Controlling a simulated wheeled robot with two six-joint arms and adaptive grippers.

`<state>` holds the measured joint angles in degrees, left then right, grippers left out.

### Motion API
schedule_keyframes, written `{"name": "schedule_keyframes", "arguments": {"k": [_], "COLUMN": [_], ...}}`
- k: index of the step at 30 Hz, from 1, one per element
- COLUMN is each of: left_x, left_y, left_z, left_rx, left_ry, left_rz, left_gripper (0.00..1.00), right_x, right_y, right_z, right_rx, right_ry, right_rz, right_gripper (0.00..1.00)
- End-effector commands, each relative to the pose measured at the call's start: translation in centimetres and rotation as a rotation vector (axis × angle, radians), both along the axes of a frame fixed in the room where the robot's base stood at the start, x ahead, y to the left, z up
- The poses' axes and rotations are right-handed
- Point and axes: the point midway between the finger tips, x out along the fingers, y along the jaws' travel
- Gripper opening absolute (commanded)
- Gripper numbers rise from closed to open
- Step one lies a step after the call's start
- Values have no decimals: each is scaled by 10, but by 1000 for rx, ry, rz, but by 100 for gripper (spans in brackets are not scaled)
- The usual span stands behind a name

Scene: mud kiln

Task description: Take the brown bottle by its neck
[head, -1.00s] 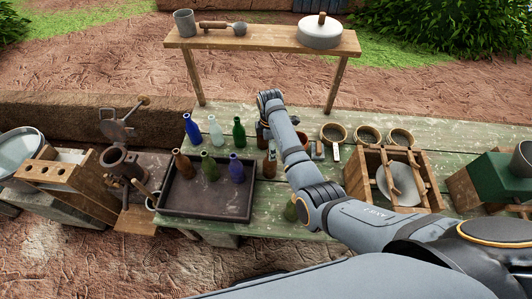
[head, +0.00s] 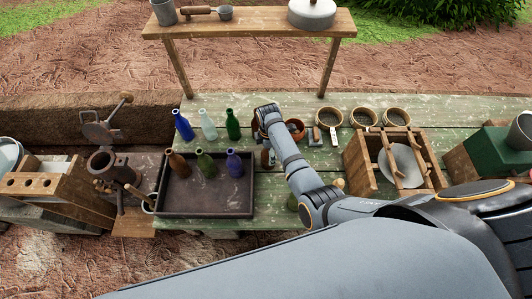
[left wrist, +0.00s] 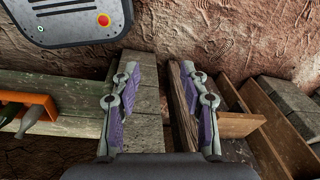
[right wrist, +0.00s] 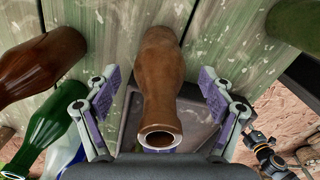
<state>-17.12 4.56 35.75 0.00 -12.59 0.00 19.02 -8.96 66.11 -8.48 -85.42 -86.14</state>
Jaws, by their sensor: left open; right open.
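A brown bottle (right wrist: 160,75) stands between the spread fingers of my right gripper (right wrist: 160,95) in the right wrist view, its open mouth close to the camera. Both fingers are apart from it. In the head view my right gripper (head: 266,122) hangs over the green table, and my arm hides most of this bottle (head: 267,158). A third brown bottle (head: 177,163) stands in the dark tray (head: 205,213).
Blue (head: 183,126), pale (head: 208,125) and green (head: 232,125) bottles stand behind the tray. A wooden frame (head: 357,165) and round sieves (head: 366,117) are to the right. A raised shelf (head: 250,23) spans the back.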

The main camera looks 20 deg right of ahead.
Motion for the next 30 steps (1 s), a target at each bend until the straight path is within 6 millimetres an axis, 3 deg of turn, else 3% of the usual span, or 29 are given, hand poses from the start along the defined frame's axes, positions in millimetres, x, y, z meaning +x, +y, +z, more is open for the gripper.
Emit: {"name": "schedule_keyframes", "arguments": {"k": [8,16,21,30], "left_x": [0,-13,-8,0], "left_y": [2,-1,-1,-1], "left_z": [-2,-3,-3,-2], "left_rx": [2,-2,-2,-1], "left_ry": [1,20,14,0], "left_rz": [-1,1,1,0], "left_gripper": [44,44,44,44], "right_x": [-2,-2,-2,-2], "right_y": [0,0,0,0], "right_z": [-4,-4,-4,-3], "right_rx": [0,0,0,0], "right_ry": [0,0,0,2], "right_rz": [2,2,2,2], "right_gripper": [81,44,21,20]}}
